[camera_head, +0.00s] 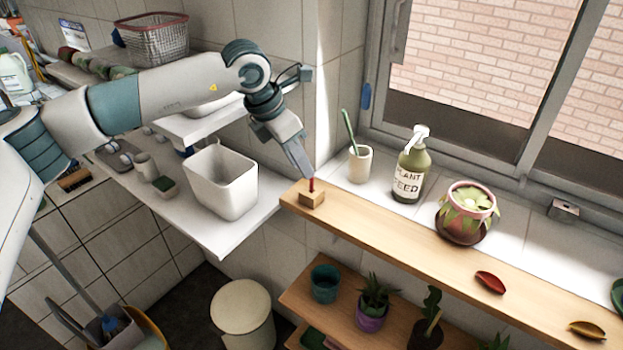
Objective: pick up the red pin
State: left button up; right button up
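The red pin (311,185) stands upright in a small wooden block (312,198) near the left end of the wooden shelf (400,232) under the window. My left gripper (309,174) points down at the pin, with its fingertips at or just above the pin's top. The fingers appear close together from this side. The contact point is small, and I cannot tell whether they grip the pin. My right gripper is not in view.
A white cup with a green brush (360,163), a plant feed bottle (411,170) and a potted plant (466,212) stand behind the shelf. A white bin (221,182) stands left of the block. A red dish (490,283) lies farther right, with clear shelf between.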

aim_at(312, 187)
pick_arm(q)
jog(key=shift+x, duration=0.95)
jog(key=shift+w+d+f+p, duration=0.1)
jog(key=shift+d+f+p, duration=0.1)
jog(key=shift+p, duration=0.5)
jog(key=shift+w+d+f+p, duration=0.3)
jog(key=shift+f+p, duration=0.2)
jog(key=shift+p, duration=0.25)
jog(key=shift+p+x, duration=0.7)
jog(key=shift+x, duration=1)
grip_shut()
